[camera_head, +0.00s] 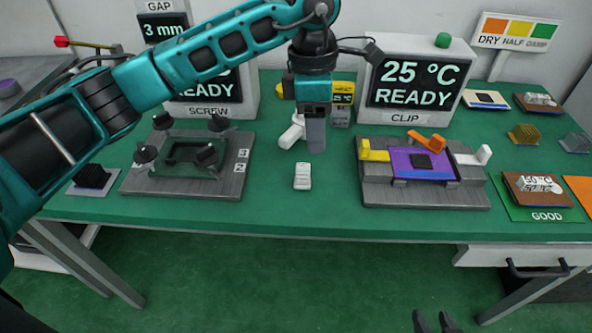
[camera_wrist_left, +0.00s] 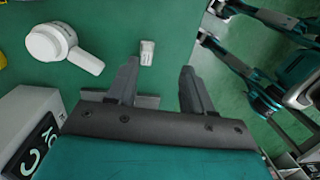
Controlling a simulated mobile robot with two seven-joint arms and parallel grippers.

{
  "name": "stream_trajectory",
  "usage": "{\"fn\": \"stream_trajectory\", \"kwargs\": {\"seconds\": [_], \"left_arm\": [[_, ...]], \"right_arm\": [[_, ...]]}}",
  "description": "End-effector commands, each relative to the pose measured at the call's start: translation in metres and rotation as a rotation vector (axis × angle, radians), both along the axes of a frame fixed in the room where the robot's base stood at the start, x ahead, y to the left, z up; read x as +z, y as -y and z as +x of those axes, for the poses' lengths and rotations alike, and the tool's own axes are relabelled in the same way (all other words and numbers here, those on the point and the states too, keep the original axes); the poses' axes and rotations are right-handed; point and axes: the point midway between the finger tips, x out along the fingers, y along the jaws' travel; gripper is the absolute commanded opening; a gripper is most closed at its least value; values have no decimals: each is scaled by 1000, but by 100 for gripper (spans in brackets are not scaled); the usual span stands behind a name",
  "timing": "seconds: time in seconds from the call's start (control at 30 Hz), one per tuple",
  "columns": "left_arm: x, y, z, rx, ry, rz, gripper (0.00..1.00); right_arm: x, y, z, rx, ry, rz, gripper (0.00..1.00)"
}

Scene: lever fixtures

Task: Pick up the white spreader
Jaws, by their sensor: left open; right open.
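A small white block (camera_head: 302,176), with marks on its top, lies flat on the green bench near the front edge; it looks like the white spreader. In the left wrist view the block (camera_wrist_left: 147,52) shows just beyond the fingertips, closer to the left finger. My left gripper (camera_head: 314,148) points down above the bench, behind the block in the head view. Its jaws (camera_wrist_left: 159,68) are open and empty. My right gripper (camera_head: 435,321) is open and empty at the bottom of the head view, low in front of the bench.
A white round-headed tool with a handle (camera_wrist_left: 62,45) lies near the left gripper. A grey clip fixture (camera_head: 425,198) with coloured levers stands to the right. A screw fixture (camera_head: 190,186) stands to the left. The readout boxes (camera_head: 415,85) stand behind. Bench around the block is clear.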

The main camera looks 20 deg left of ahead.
Motion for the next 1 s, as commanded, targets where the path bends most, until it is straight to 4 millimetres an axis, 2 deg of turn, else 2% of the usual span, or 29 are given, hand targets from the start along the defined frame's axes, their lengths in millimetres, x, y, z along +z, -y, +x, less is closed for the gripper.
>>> {"fn": "stream_trajectory", "kwargs": {"seconds": [0.07,0.17,0.5,0.77,1.0], "left_arm": [[7,-13,6,7,26,62,51],[5,-20,9,13,36,96,51],[-53,-20,8,14,33,96,51],[-74,-20,7,13,34,94,51],[-110,-21,4,14,32,94,51]], "right_arm": [[-1,0,0,1,-1,-1,43],[-2,0,0,1,-1,-1,43],[-4,2,0,3,-5,-6,43],[-3,2,1,3,-4,-5,43],[-3,2,1,2,-1,-5,43]]}}
